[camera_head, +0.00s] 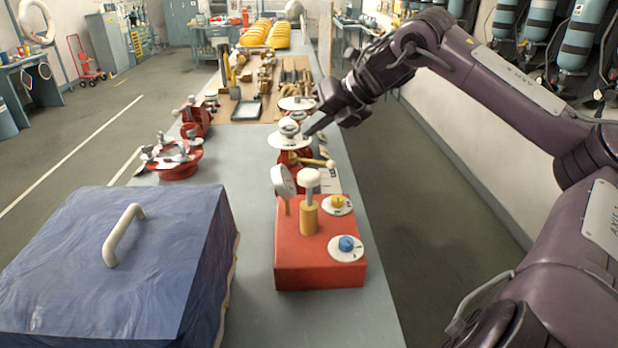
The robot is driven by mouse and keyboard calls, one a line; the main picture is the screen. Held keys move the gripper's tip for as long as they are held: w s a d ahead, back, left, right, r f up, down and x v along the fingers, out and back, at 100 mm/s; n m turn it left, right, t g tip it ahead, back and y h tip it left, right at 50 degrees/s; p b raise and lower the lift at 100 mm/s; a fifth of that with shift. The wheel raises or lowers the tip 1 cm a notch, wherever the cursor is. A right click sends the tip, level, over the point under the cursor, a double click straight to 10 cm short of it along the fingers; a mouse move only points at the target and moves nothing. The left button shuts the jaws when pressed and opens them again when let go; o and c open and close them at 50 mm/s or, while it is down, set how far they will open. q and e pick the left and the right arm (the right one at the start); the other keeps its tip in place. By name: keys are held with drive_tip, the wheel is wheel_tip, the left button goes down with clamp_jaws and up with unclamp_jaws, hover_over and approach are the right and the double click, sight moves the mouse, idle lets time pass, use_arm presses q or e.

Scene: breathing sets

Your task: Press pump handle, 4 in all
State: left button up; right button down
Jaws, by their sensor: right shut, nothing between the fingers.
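A red box (318,262) stands on the bench. On its top is a pump with a white rounded handle (310,177) above a yellow cylinder (309,220). A round gauge (284,181) stands beside the pump on the left. A yellow knob (337,201) and a blue knob (346,243) sit on white discs to its right. My right gripper (312,130) is shut and empty. In the picture it is above and beyond the pump handle, apart from it, near a white-topped red fitting (290,137). My left gripper is out of view.
A blue covered case (120,270) with a white handle fills the bench's left front. A red flanged part (175,160) stands behind it. Tools and several yellow items (265,34) lie farther back. Blue cylinders (580,35) hang on the right wall.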

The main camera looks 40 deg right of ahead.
drive_tip(key=b, duration=0.5)
hover_over(318, 176)
drive_tip(key=w, duration=0.1)
wheel_tip(318, 176, down, 6)
drive_tip(key=shift+a+f, duration=0.1)
drive_tip(key=shift+f, duration=0.15)
drive_tip(key=shift+f+b, duration=0.45)
drive_tip(key=shift+b, duration=0.1)
drive_tip(key=shift+f, duration=0.15)
idle(0.7)
drive_tip(key=shift+f+b, duration=0.3)
drive_tip(key=shift+b, duration=0.05)
drive_tip(key=shift+f+b, duration=1.95)
drive_tip(key=shift+f, duration=0.3)
idle(1.5)
drive_tip(key=shift+r, duration=0.1)
drive_tip(key=shift+r+p, duration=2.55)
